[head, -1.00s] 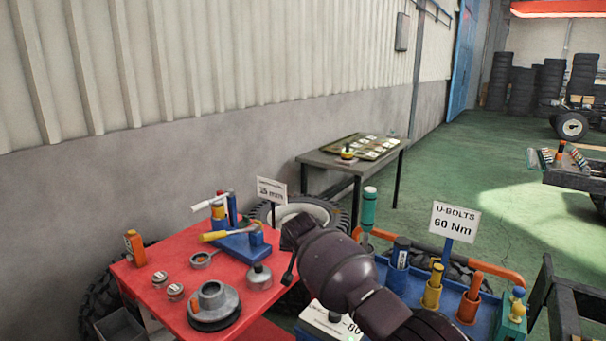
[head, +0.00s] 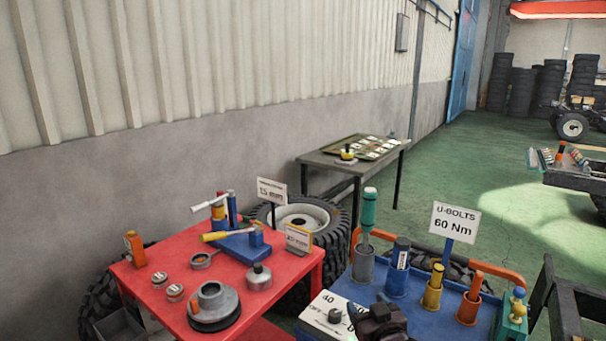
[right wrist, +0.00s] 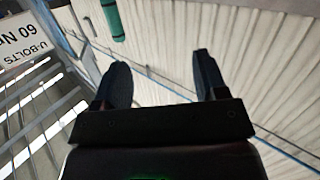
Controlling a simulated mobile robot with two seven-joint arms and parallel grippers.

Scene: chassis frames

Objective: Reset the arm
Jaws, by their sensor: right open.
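My right gripper (right wrist: 160,80) shows in the right wrist view with its two dark fingers spread apart and nothing between them. My left gripper is not in either view.
The blue cart holds several upright tools in cups and a white dial box (head: 322,318). A grey table (head: 335,160) stands by the wall. Green floor (head: 480,180) is open beyond.

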